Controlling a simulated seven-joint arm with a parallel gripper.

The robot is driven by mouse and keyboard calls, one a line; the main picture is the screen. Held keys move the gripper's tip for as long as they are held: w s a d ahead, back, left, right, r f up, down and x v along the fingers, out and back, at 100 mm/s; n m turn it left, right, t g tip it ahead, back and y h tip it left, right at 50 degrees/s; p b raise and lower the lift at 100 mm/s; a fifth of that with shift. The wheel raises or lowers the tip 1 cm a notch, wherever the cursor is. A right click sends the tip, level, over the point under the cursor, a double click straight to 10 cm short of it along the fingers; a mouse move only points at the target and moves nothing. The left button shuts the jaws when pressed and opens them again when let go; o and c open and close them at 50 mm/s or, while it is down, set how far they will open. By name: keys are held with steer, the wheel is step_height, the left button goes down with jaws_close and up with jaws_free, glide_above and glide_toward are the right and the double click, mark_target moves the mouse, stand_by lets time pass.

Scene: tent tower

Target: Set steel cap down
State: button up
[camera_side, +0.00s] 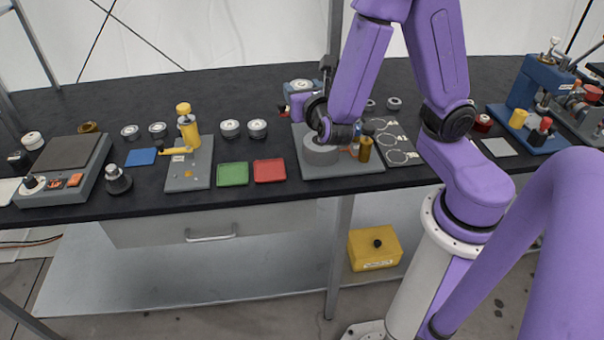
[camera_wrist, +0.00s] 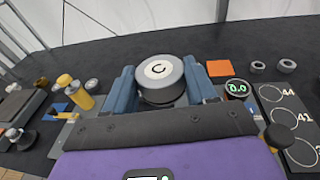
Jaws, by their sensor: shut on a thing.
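The steel cap (camera_wrist: 158,72) is a short grey cylinder with a white round label and a dark mark on top. In the wrist view it sits level between the two blue fingers of my gripper (camera_wrist: 160,84), which is shut on it. In the side view the cap (camera_side: 302,84) shows at the back of the bench, behind the large grey round block (camera_side: 320,152). My gripper (camera_side: 303,91) points toward the back there. The cap's underside is hidden, so I cannot tell whether it touches anything below.
A black puck with a green 0.0 display (camera_wrist: 237,88) stands close to the right finger. An orange square (camera_wrist: 219,68) and two small grey rings lie beyond. A board with marked circles (camera_side: 396,142) is at right. Green (camera_side: 233,173) and red (camera_side: 269,171) trays lie at front.

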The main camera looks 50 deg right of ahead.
steer(key=shift+w+a+n+t+y, duration=1.15)
steer(key=shift+w+n+t+y, duration=0.25)
steer(key=shift+w+n+y, duration=0.8)
steer(key=s+d+m+g+h, duration=0.1)
steer(key=s+m+g+h, duration=0.4)
steer(key=s, duration=0.5)
steer(key=s+d+m+g+h, duration=0.2)
steer(key=s+m+g+h, duration=0.3)
steer(key=s, duration=0.5)
steer(key=shift+s+d+r+m+g, duration=0.15)
steer(key=shift+s+d+m+g, duration=0.15)
steer(key=shift+m+g, duration=0.95)
